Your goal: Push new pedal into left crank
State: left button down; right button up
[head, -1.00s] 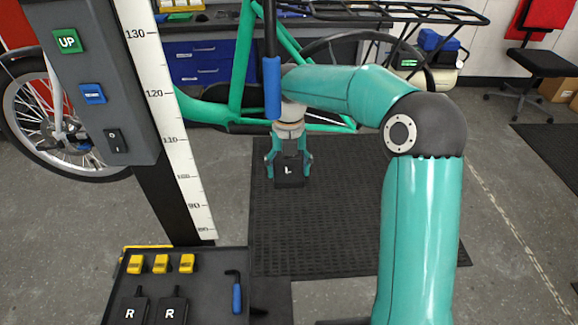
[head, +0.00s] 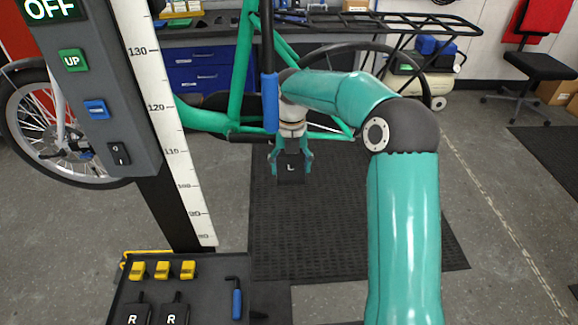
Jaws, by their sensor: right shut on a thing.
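A black pedal marked L (head: 291,169) is held between the fingers of my right gripper (head: 291,168), low in front of the bike. The green cargo bike (head: 243,75) hangs behind the gripper, with its lower tubes just above and behind it. The left crank cannot be made out; my right arm and gripper cover part of that area. The pedal appears apart from the bike. My left gripper is not in view.
A stand column with a scale (head: 172,135) and buttons rises at left. A black mat (head: 345,235) lies clear below.

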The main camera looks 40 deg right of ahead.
jog(key=shift+r+p, duration=0.15)
jog(key=shift+p, duration=0.4)
dwell(0.9)
jog(key=shift+w+d+p, duration=0.9)
jog(key=shift+w+p, duration=0.1)
jog(key=shift+p, duration=0.5)
dwell(0.5)
jog(key=o, duration=1.3)
